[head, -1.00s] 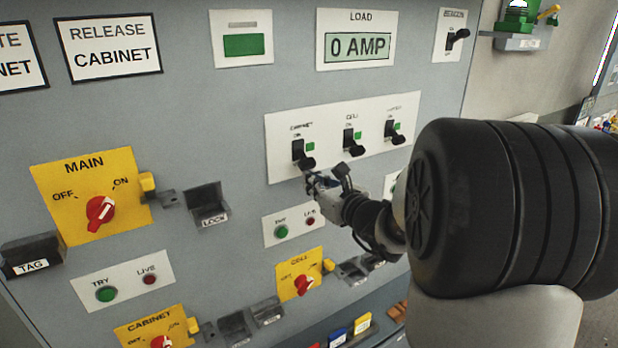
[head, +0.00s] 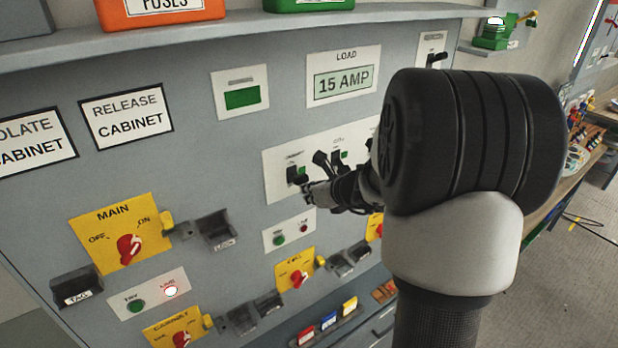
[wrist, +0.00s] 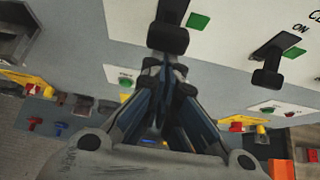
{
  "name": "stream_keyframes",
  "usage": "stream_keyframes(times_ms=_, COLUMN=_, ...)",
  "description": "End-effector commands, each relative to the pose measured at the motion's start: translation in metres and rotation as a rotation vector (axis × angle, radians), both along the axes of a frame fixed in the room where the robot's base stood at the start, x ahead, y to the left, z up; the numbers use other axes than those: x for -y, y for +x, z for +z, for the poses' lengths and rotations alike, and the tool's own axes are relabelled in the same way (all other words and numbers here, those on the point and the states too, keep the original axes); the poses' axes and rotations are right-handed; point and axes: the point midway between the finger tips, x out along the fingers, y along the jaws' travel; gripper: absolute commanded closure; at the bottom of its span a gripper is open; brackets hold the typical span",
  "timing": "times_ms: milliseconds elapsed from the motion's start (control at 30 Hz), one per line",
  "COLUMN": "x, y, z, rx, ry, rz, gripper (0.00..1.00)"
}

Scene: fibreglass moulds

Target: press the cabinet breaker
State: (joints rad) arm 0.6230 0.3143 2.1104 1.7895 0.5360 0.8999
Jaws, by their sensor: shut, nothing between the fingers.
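The cabinet breaker (head: 293,174) is the leftmost black lever switch on the white breaker plate, with a green square beside it. In the wrist view the cabinet breaker (wrist: 168,38) hangs just beyond my fingertips; I cannot tell whether they touch. My gripper (head: 308,194) is shut and empty just below and in front of the lever. It also shows in the wrist view (wrist: 165,65). The gripper partly hides the lever's lower end in the head view. The load display (head: 344,83) reads 15 AMP.
The cell breaker (wrist: 270,68) is to the right. The yellow MAIN switch (head: 113,232), a lit LIVE lamp (head: 171,290) and lock holders (head: 215,230) are lower left. A shelf (head: 230,32) with bins runs above the panel. My arm hides the panel's right part.

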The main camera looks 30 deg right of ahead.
Motion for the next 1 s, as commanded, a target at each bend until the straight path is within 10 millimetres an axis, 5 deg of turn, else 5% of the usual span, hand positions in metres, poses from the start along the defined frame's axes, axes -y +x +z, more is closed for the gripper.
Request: stream_keyframes(times_ms=1000, x=0.000, y=0.000, z=0.018, rx=-0.023, ry=0.001, rz=0.000, gripper=1.00)
